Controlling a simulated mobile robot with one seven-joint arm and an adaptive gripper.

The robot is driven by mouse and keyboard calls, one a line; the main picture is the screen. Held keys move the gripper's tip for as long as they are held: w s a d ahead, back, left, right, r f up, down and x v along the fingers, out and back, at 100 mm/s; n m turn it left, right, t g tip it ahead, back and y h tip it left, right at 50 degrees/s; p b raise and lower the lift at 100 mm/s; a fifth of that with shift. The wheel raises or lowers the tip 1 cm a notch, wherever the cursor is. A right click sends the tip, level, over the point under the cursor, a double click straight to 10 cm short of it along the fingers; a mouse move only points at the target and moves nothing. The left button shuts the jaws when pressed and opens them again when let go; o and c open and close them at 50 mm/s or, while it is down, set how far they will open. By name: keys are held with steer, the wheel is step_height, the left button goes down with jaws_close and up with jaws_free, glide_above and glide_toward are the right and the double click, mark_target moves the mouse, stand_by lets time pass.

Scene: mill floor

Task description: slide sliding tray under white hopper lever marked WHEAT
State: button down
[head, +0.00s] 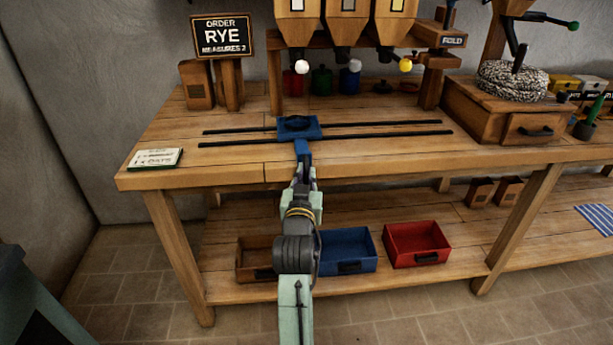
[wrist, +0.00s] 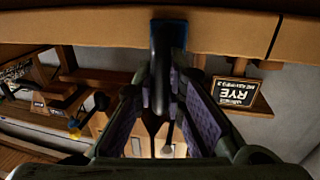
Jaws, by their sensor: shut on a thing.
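The blue sliding tray (head: 313,133) sits on two dark rails (head: 385,124) across the bench, with a dark round piece on top. It also shows at the top of the wrist view (wrist: 181,27). My gripper (head: 302,151) reaches it from the front. In the wrist view my gripper (wrist: 163,95) is shut on the tray's dark handle (wrist: 160,60). The white lever knob (head: 302,67) hangs under the left hopper (head: 297,28), behind the tray and nearly in line with it. No WHEAT marking is readable.
The ORDER RYE sign (head: 223,35) stands at the left. A card (head: 153,158) lies at the left front. A wooden mill (head: 505,112) stands right of the rails. The rails are clear both sides.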

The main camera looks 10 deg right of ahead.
steer(key=c, duration=1.6)
jaws_free()
steer(key=shift+c, duration=0.2)
steer(key=s+a, duration=0.1)
steer(key=s, duration=0.6)
steer(key=shift+s+a, duration=0.2)
steer(key=shift+a, duration=0.05)
